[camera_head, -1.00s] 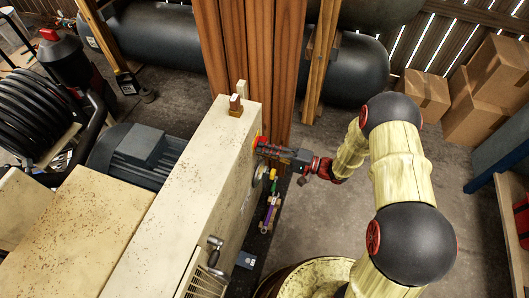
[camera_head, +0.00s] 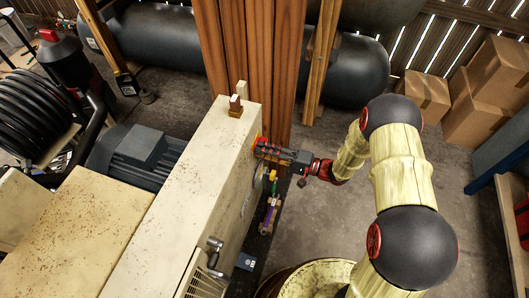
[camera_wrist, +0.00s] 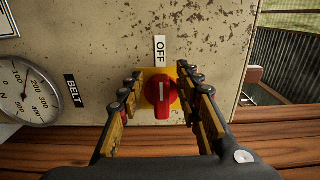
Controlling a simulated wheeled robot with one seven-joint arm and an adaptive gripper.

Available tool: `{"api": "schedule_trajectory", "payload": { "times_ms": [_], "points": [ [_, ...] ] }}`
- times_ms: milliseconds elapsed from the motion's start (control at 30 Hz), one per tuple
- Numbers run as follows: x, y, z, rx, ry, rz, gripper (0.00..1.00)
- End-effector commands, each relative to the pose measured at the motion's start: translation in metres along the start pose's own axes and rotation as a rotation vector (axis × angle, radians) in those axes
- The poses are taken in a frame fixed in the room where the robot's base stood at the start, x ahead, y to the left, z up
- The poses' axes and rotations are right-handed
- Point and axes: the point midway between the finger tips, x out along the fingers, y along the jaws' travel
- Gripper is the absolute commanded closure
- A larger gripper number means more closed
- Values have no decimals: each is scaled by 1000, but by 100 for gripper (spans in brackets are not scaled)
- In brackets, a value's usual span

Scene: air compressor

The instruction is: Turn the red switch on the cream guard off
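The red switch (camera_wrist: 161,94) sits on a yellow plate (camera_wrist: 151,74) on the side face of the cream guard (camera_wrist: 205,36). In the wrist view its handle stands roughly upright, with a white line on it, below a white label reading OFF (camera_wrist: 160,48). My gripper (camera_wrist: 161,82) is open, with one finger on each side of the switch and a gap showing on both sides. In the head view my gripper (camera_head: 262,148) is against the side of the cream guard (camera_head: 190,195) and largely hides the switch.
Wooden planks (camera_head: 240,60) stand close behind my gripper. A crank handle (camera_head: 214,255) sticks out at the guard's near end. Cardboard boxes (camera_head: 485,90) stand at right.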

Motion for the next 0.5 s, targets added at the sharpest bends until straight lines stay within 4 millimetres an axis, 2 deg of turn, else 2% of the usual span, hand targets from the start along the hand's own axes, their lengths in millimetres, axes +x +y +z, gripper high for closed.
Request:
{"api": "schedule_trajectory", "payload": {
  "times_ms": [300,500],
  "points": [
    [-3,-1,-1,-1,1,-1,65],
    [-30,-1,-2,0,5,-1,65]
  ]
}}
